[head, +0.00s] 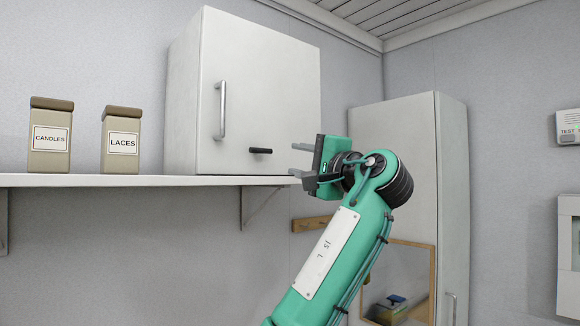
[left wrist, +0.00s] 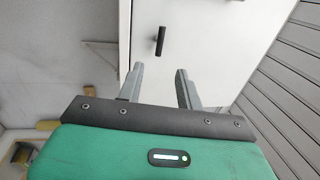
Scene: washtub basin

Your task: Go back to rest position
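My left gripper (head: 300,161) is raised in front of the right part of the white wall cabinet (head: 262,95), at about shelf height. Its two fingers are apart with nothing between them; in the left wrist view the open fingers (left wrist: 158,80) point toward the cabinet door. The cabinet door looks closed, with a long vertical metal handle (head: 222,110) at its left side and a small dark handle (head: 260,151) near its bottom. The small dark handle also shows in the left wrist view (left wrist: 160,41), beyond the fingertips and apart from them. My right gripper is not in view.
A white shelf (head: 120,181) runs along the left wall under the cabinet, carrying a CANDLES box (head: 50,135) and a LACES box (head: 121,140). A tall white cabinet (head: 450,190) stands behind my left arm.

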